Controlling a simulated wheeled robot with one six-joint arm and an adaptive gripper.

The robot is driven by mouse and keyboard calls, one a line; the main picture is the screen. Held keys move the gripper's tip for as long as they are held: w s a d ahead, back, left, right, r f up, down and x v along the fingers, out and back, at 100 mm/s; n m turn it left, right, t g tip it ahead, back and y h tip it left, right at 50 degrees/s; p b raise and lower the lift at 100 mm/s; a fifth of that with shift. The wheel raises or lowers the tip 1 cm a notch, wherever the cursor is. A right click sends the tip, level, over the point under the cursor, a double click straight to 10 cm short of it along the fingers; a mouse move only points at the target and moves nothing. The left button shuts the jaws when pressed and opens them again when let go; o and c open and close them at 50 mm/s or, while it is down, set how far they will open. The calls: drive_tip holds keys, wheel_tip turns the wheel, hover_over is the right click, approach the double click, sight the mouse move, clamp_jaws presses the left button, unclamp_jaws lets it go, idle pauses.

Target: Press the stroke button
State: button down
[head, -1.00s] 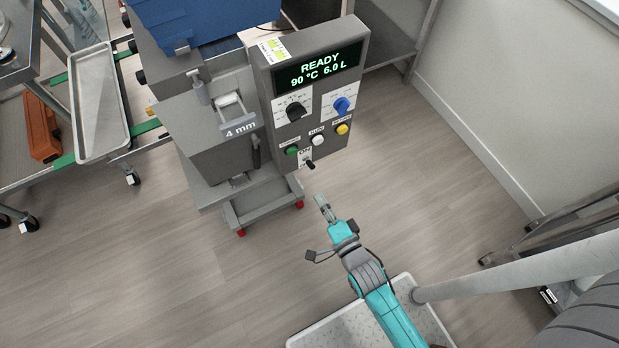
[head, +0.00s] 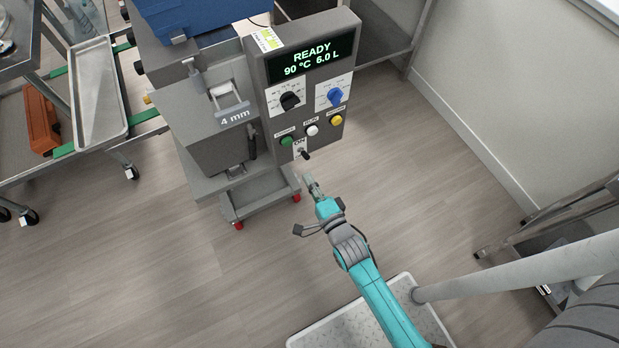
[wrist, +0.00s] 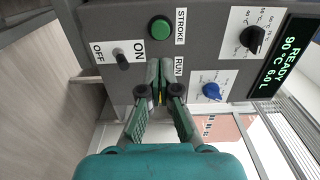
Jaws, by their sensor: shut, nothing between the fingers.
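The stroke button is a round green button on the grey control panel. In the wrist view the green button (wrist: 160,29) sits beside the label STROKE, above my gripper tips in the picture. In the head view the green button (head: 287,141) is the left one in a row with a white and a yellow button. My gripper (wrist: 159,68) is shut and empty, its tips pointing at the panel over the area by the RUN label. In the head view my gripper (head: 309,181) is below the panel's button row, apart from the green button.
An ON/OFF toggle switch (wrist: 122,58) stands out left of the gripper tips in the wrist view. A black knob (head: 291,100) and a blue knob (head: 335,96) sit above the buttons. The display (head: 312,60) reads READY, 90 °C 6.0 L.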

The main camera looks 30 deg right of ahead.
sight(288, 144)
drive_tip(key=w, duration=1.1)
drive_tip(key=shift+w, duration=0.1)
